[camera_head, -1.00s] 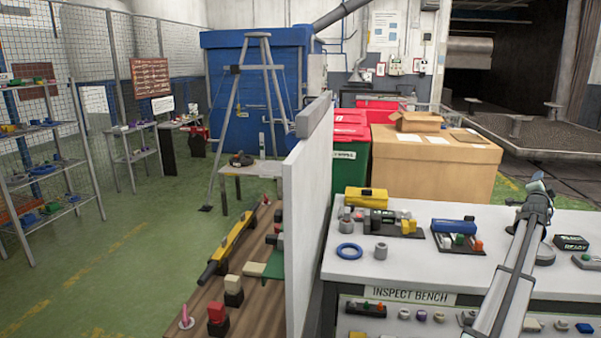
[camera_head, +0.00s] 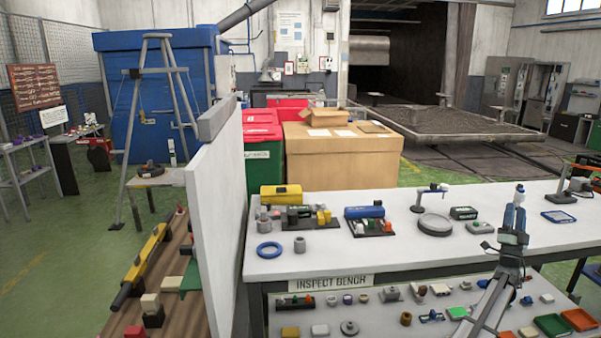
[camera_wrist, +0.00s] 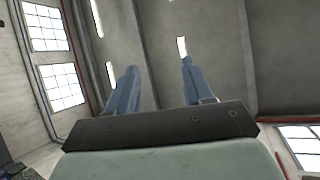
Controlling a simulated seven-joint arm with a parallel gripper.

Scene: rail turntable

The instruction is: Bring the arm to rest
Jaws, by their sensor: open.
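My gripper (camera_head: 519,192) is raised above the front right part of the inspect bench (camera_head: 340,262), with its fingers pointing up. In the wrist view my gripper (camera_wrist: 158,85) shows two blue fingers set well apart, with nothing between them. No held object shows in either view.
A white partition (camera_head: 215,215) stands at the bench's left. Several small parts lie on the lower shelf.

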